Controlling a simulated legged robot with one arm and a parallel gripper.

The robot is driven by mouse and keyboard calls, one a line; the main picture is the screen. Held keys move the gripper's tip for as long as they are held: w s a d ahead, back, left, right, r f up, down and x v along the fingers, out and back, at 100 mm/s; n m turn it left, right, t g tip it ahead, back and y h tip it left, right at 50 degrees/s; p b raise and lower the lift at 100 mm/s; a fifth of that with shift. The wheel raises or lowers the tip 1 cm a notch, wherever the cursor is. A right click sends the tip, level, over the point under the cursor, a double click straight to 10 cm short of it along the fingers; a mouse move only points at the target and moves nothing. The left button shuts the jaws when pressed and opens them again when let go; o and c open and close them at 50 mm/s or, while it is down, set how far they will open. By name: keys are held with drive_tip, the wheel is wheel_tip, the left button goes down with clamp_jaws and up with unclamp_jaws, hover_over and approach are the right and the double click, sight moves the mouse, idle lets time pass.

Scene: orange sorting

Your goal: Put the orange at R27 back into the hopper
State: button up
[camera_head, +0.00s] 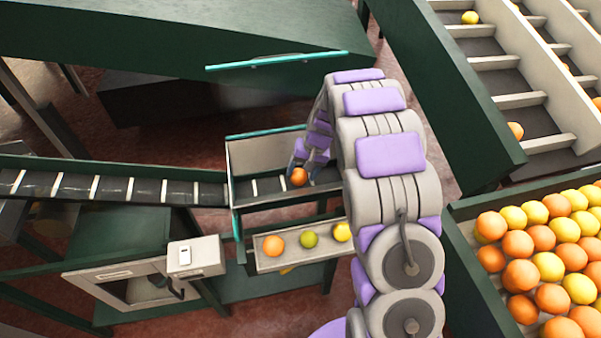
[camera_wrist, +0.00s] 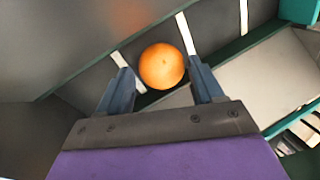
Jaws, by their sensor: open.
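An orange (camera_head: 299,176) lies on the dark slatted floor of a short grey-walled conveyor section (camera_head: 262,157) in the middle of the head view. It also shows in the wrist view (camera_wrist: 161,65), near the top centre. My gripper (camera_wrist: 160,72) is open, with one finger on each side of the orange and small gaps to it. In the head view, my gripper (camera_head: 302,160) reaches down at the orange and is partly hidden by my arm. No R27 label is readable, and I cannot tell which container is the hopper.
A small tray (camera_head: 292,262) below the conveyor section holds an orange, a green fruit and a yellow one. A green-edged bin (camera_head: 462,232) at right is full of oranges and yellow fruit. Slatted lanes (camera_head: 497,80) lie upper right. A teal bar (camera_head: 277,61) spans above.

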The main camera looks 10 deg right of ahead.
drive_tip(key=w+p+v, duration=0.1)
drive_tip(key=p+v, duration=0.1)
drive_tip(key=v, duration=0.8)
drive_tip(key=s+a+r, duration=0.1)
drive_tip(key=s+r, duration=0.2)
drive_tip(key=s, duration=0.4)
drive_tip(key=s+a+r+n+g+h, duration=0.1)
drive_tip(key=s+a+r, duration=0.1)
drive_tip(key=s+r, duration=0.3)
drive_tip(key=s+a+r, duration=0.1)
drive_tip(key=s+r, duration=0.1)
drive_tip(key=s, duration=0.6)
drive_tip(key=s+n+g+h, duration=0.1)
drive_tip(key=s+n+h, duration=0.1)
drive_tip(key=s, duration=2.1)
drive_tip(key=shift+d+r+g, duration=0.15)
drive_tip(key=shift+r+g, duration=0.15)
